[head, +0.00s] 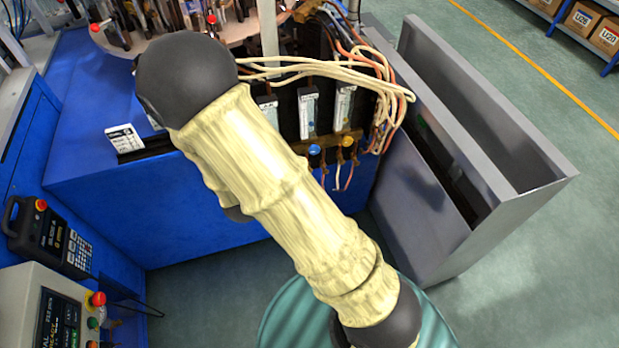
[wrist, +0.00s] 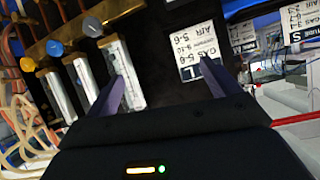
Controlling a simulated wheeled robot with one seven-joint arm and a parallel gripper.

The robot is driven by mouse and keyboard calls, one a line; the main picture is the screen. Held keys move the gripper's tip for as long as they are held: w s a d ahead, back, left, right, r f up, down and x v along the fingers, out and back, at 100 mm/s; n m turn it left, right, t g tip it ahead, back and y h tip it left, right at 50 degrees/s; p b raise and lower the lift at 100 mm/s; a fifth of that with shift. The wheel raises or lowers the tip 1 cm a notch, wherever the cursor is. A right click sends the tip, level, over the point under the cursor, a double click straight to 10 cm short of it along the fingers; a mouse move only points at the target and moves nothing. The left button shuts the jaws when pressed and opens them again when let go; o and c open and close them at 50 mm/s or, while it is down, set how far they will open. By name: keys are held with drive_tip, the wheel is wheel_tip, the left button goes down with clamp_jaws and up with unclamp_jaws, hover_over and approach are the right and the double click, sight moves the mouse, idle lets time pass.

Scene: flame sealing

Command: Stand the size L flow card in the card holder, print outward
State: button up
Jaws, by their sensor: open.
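Nothing is held between the fingers. In the head view a white card (head: 124,138) stands at a black strip (head: 143,154) on the blue cabinet, which looks like the card holder. My arm hides my gripper and part of that strip there.
Flow meters with blue and yellow knobs (head: 314,150) line the panel, also left in the wrist view (wrist: 80,85). Loose hoses (head: 385,90) hang right. More printed cards (wrist: 242,37) show at the wrist view's right. A grey metal cabinet (head: 480,120) stands right.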

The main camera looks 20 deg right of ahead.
drive_tip(key=s+d+r+n+g, duration=0.1)
drive_tip(key=s+d+r+g, duration=0.2)
drive_tip(key=s+d+g, duration=0.2)
drive_tip(key=s+d+r+n+g+y, duration=0.1)
drive_tip(key=s+d+r+g, duration=0.3)
drive_tip(key=s+d, duration=0.3)
drive_tip(key=s+g, duration=0.1)
drive_tip(key=s, duration=0.3)
drive_tip(key=shift+s+d+r, duration=0.15)
drive_tip(key=shift+s+d, duration=0.2)
